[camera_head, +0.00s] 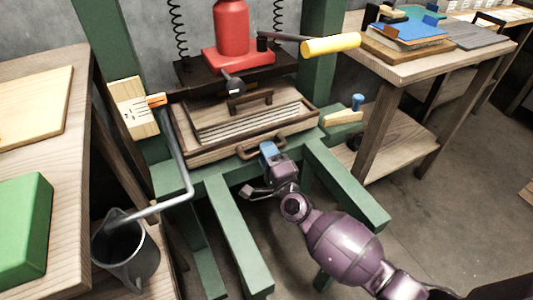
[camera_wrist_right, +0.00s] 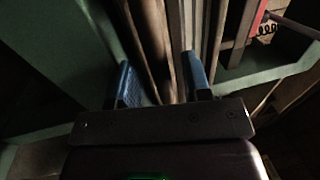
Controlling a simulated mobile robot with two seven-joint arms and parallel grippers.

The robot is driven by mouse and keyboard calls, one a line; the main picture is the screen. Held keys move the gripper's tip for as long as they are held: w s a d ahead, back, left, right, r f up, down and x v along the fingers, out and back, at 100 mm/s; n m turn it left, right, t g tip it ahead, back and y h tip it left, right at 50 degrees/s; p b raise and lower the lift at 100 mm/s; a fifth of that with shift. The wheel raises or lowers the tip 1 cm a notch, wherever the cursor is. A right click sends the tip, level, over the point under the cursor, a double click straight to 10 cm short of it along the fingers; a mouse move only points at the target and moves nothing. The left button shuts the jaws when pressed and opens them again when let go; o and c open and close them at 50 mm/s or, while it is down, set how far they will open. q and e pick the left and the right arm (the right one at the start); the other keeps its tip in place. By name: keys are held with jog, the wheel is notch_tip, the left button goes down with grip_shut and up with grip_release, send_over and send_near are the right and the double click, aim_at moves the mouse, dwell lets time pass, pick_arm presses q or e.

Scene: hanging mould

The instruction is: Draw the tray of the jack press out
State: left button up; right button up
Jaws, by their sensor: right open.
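The jack press tray (camera_head: 212,151) is a shallow wooden box with a dark rim, lying on the green press frame. Pale ribbed slats and an upper board with a dark handle (camera_head: 250,102) show in it. A brown pull handle (camera_head: 279,143) sits on its front wall. My right gripper (camera_head: 268,149) is at this front handle, its blue fingertip overlapping it in the head view. In the right wrist view the blue fingers (camera_wrist_right: 161,80) are apart, with brown wooden bars beyond and between them; I cannot tell whether they touch. My left gripper is out of view.
The red jack (camera_head: 231,38) with a yellow-gripped lever (camera_head: 330,46) stands above the tray. A bent grey pipe (camera_head: 178,160) and a metal jug (camera_head: 125,252) are at the left. Green legs (camera_head: 345,185) extend forward below. Wooden tables flank the press.

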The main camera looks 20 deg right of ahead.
jog(key=shift+w, duration=0.15)
grip_shut()
dwell(0.4)
